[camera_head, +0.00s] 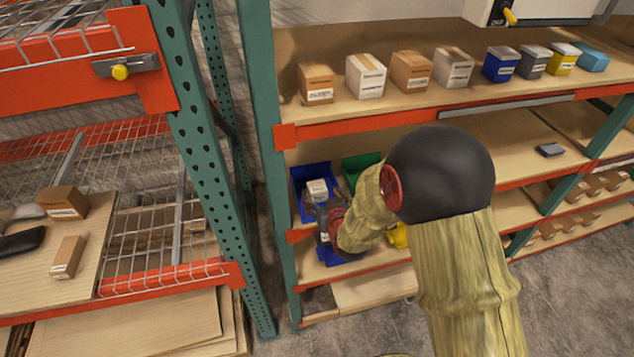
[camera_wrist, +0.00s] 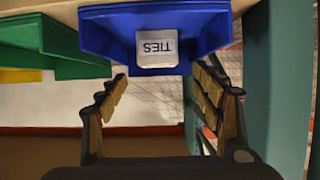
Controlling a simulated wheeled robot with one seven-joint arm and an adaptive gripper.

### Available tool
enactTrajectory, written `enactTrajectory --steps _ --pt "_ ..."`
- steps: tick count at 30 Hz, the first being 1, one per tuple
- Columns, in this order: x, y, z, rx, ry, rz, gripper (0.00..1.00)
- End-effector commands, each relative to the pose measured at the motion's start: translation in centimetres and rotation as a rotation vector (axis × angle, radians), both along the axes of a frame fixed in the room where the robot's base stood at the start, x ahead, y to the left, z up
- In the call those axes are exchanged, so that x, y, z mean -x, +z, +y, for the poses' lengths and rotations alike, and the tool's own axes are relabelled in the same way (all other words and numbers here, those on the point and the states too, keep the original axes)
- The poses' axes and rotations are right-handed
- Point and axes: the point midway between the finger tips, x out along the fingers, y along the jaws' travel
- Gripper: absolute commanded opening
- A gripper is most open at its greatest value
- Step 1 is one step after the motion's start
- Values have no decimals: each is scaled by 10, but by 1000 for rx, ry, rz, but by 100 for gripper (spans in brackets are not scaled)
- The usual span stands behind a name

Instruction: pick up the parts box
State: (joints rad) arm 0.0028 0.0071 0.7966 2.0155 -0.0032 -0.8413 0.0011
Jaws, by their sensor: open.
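A small white box with an upside-down "TIES" label (camera_wrist: 157,50) sits in a blue bin (camera_wrist: 108,22) in the wrist view; I take it as the parts box. In the head view a small pale box (camera_head: 317,187) shows in the upper blue bin (camera_head: 299,178) on the left of the rack. My gripper (camera_wrist: 160,86) is open and empty, its fingers spread to either side below the box in the wrist view. In the head view my gripper (camera_head: 322,210) is just in front of that bin. No contact with the box is visible.
A green bin (camera_head: 358,166) stands to the right of the blue bin. A lower blue bin (camera_head: 333,257) and a yellow bin (camera_head: 398,236) are below. A teal rack post (camera_wrist: 262,90) stands close on the right in the wrist view. Several boxes line the upper shelf (camera_head: 440,104).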

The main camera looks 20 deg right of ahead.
Motion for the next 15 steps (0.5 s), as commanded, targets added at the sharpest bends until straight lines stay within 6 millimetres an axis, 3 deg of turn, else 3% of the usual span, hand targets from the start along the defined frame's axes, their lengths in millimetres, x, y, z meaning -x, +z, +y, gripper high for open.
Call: enactTrajectory --steps 15 --pt "-34 -21 -1 0 0 -14 67"
